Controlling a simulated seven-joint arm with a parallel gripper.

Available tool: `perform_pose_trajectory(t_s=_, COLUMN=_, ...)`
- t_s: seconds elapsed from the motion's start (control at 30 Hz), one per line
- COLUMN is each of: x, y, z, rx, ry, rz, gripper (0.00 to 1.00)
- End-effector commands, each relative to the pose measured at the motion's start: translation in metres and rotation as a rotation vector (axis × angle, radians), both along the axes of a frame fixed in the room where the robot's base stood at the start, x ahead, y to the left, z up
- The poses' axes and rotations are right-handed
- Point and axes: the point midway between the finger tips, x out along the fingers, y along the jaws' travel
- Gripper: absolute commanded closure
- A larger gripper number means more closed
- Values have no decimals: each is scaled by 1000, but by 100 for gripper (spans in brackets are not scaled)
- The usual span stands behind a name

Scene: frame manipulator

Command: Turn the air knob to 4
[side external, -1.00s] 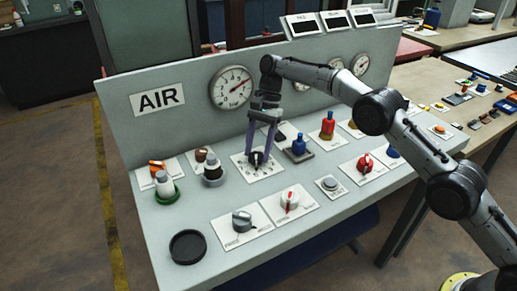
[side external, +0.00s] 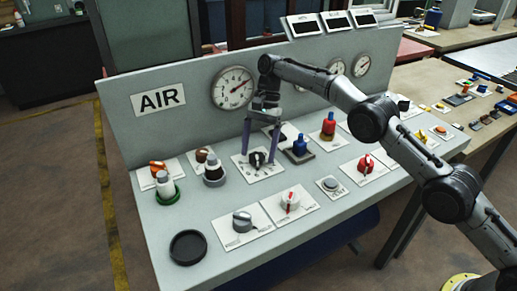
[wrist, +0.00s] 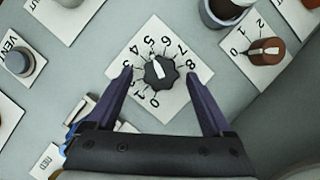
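The black air knob (wrist: 161,73) sits on a white square dial plate (wrist: 178,103) numbered 0 to 8. It also shows in the side view (side external: 257,158), in front of the AIR sign (side external: 158,99). In the wrist view a small pale mark on the knob appears to point up and left, around the 4 and 5; its exact reading is hard to tell. My gripper (side external: 260,153) is open above the plate. In the wrist view its two purple fingers (wrist: 158,76) stand on either side of the knob, with gaps between them and it.
A round gauge (side external: 233,88) is on the panel behind. A brown knob (wrist: 264,50) with a 0-1-2 scale is nearby.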

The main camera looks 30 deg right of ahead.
Motion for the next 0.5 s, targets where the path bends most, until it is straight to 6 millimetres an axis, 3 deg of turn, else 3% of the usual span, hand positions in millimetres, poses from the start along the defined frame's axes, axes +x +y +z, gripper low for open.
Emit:
perform_pose_trajectory(t_s=0.27, x=0, y=0, z=2, rx=1, ry=-1, rz=1, gripper=15)
perform_pose_trajectory(t_s=0.5, x=1, y=1, z=18, rx=2, ry=-3, rz=0, gripper=15)
